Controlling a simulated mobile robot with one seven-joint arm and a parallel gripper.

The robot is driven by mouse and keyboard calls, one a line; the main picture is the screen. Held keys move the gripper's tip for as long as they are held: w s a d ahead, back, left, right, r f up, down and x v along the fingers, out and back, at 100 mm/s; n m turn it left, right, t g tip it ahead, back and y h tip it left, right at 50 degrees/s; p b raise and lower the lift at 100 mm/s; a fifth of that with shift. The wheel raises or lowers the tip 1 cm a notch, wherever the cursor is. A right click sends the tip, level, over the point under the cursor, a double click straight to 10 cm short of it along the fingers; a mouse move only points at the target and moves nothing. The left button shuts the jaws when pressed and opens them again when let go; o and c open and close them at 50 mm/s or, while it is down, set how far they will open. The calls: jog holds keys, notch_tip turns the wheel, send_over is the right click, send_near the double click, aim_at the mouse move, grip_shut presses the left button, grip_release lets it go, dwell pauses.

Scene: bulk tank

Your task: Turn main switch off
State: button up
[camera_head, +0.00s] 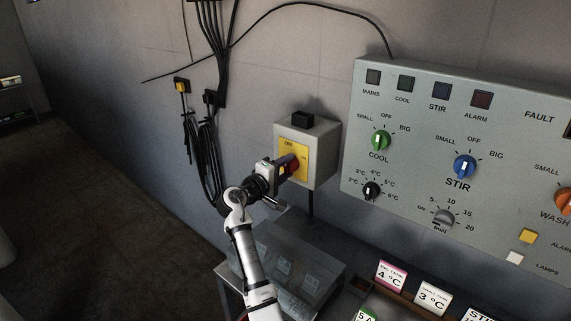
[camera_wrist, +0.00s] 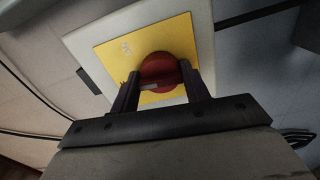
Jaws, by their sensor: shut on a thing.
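The main switch is a grey wall box (camera_head: 318,143) with a yellow plate (camera_head: 300,151) and a red rotary knob (camera_head: 291,163). An OFF mark shows at the top of the plate. In the wrist view the red knob (camera_wrist: 160,72) sits in the middle of the yellow plate (camera_wrist: 115,58). My gripper (camera_head: 286,167) is at the front of the box, its two fingers on either side of the knob's handle. It is shut on the red knob. The gripper partly hides the knob in the head view, so its exact angle is hard to tell.
A large grey control panel (camera_head: 420,115) with several knobs and lamps is to the right of the box. Black cables (camera_head: 203,150) hang on the wall to the left. A low metal table (camera_head: 335,262) and small label cards (camera_head: 390,274) stand below. The floor at left is clear.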

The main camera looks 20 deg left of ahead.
jog(key=shift+n+p, duration=0.3)
jog(key=shift+n, duration=0.3)
jog(key=o, duration=1)
jog(key=shift+s+a, duration=0.1)
jog(key=b+v, duration=0.4)
jog(key=v, duration=0.9)
jog(key=shift+s, duration=0.35)
